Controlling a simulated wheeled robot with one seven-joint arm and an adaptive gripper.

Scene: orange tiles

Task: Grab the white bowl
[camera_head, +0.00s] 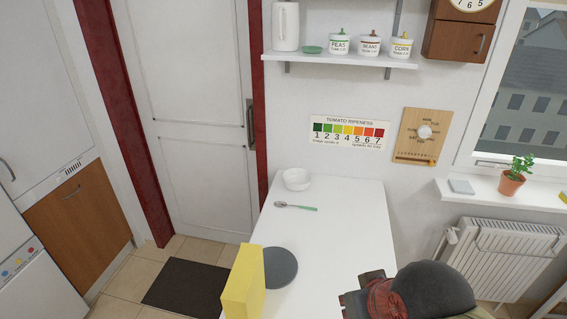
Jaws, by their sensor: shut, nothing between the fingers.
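The white bowl (296,180) stands upright at the far left end of the white table (335,235), near the wall. It looks empty, though its inside is small in the picture. My gripper (352,302) is at the bottom right, over the near part of the table. It is shut and empty, well apart from the bowl, on the near side of it. My arm partly hides the gripper, and the lower picture edge cuts off the view there.
A spoon with a green handle (296,206) lies just in front of the bowl. A dark grey round plate (281,268) and an upright yellow box (243,283) are on the near left of the table. The table's middle and right are clear. A shelf (340,59) hangs above.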

